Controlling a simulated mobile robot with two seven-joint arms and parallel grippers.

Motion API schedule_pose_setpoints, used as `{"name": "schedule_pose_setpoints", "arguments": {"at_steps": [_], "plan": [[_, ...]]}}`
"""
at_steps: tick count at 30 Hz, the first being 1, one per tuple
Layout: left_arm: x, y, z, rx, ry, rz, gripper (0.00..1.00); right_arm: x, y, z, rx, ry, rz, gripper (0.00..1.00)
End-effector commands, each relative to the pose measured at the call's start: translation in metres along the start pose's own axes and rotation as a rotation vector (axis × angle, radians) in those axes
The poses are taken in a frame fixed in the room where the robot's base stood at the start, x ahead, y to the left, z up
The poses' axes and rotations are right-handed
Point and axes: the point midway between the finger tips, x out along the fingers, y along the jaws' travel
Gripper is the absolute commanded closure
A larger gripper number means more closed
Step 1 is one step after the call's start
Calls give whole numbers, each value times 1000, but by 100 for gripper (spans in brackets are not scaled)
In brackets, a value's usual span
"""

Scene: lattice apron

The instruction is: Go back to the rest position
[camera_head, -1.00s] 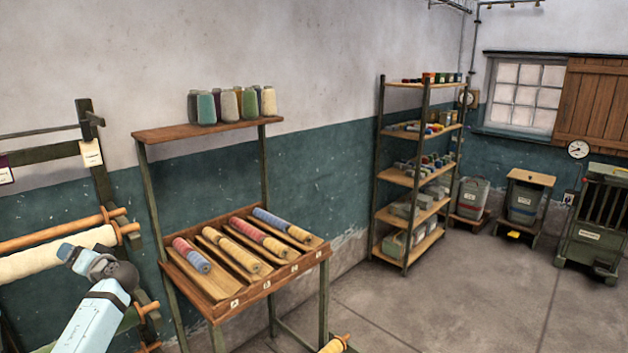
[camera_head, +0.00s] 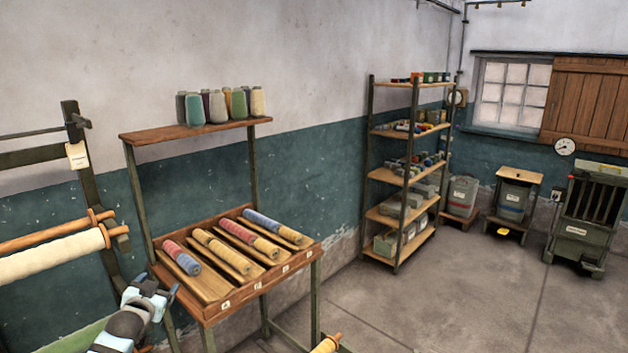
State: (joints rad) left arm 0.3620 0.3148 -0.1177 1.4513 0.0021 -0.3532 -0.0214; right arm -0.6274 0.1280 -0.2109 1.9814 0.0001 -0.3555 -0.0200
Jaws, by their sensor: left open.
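My left arm (camera_head: 118,330) comes in at the bottom left, pale blue and dark grey. My left gripper (camera_head: 160,298) is at its end, low in the picture and in front of the left leg of the sloped rack. It is small and partly turned away, its jaws are open, and I see nothing held in it. My right arm and right gripper are not in view.
The sloped rack (camera_head: 212,308) holds several coloured rolls, with cones on its upper shelf (camera_head: 185,133). Rollers (camera_head: 50,257) on a loom frame stand at the left. A shelf unit (camera_head: 397,178) stands farther back. A peg end (camera_head: 327,345) pokes up at the bottom.

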Motion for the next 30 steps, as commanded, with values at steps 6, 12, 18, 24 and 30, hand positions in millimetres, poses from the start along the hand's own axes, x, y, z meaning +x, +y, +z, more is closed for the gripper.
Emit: {"name": "schedule_pose_setpoints", "arguments": {"at_steps": [6, 12, 18, 24, 30], "plan": [[-81, 89, 86, -32, -95, 114, 23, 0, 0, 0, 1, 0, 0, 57], [-191, 168, 154, -91, -197, 222, 23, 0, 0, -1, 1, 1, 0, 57], [-309, 226, 190, -169, -301, 306, 23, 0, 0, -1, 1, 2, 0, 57], [-390, 254, 199, -230, -374, 349, 23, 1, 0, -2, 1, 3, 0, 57], [-417, 261, 200, -251, -399, 361, 23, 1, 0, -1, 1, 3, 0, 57]]}}
